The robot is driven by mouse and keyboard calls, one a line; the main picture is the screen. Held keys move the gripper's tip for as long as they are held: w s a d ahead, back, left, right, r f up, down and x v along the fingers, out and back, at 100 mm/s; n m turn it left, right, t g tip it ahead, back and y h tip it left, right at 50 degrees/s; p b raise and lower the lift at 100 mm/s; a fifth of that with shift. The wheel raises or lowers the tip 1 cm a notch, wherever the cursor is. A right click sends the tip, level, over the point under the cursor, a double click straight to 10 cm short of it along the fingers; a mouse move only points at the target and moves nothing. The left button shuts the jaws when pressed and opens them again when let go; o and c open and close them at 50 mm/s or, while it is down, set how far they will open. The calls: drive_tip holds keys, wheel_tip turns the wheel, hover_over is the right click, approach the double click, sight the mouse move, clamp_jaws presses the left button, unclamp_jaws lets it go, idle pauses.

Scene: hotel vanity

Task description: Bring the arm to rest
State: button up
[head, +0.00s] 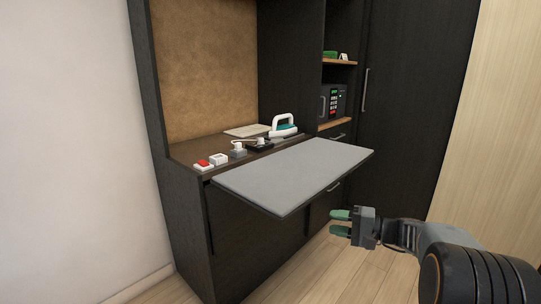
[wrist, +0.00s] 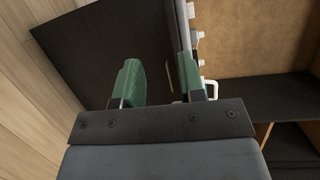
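My gripper (head: 340,223) is at the lower right of the head view, in front of the cabinet and below the level of the grey fold-out board (head: 295,172). Its two green fingers are apart with nothing between them. In the wrist view my gripper (wrist: 160,85) also shows open and empty, with the dark cabinet front behind it. My arm comes in from the lower right corner and touches nothing that I can see.
The grey board juts out from the dark cabinet, left of my gripper. An iron (head: 283,127), a red-topped switch (head: 203,165) and small white items stand behind it. A safe (head: 332,103) sits on a shelf. Wooden floor (head: 362,280) is clear below.

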drive_tip(key=s+a+r+n+g+h+p, duration=0.3)
drive_tip(key=s+a+r+g+h+p, duration=0.3)
drive_tip(key=s+r+p, duration=0.65)
drive_tip(key=s+d+r+n+t+h+p, duration=0.2)
drive_tip(key=s+r+h+p, duration=0.4)
drive_tip(key=s+h+p, duration=0.3)
drive_tip(key=s+d+n+p, duration=0.1)
drive_tip(key=d+p, duration=0.1)
drive_tip(key=p, duration=0.1)
drive_tip(key=shift+s+r+t+h, duration=0.2)
drive_tip(key=shift+s+t+h, duration=0.1)
drive_tip(key=shift+s, duration=0.05)
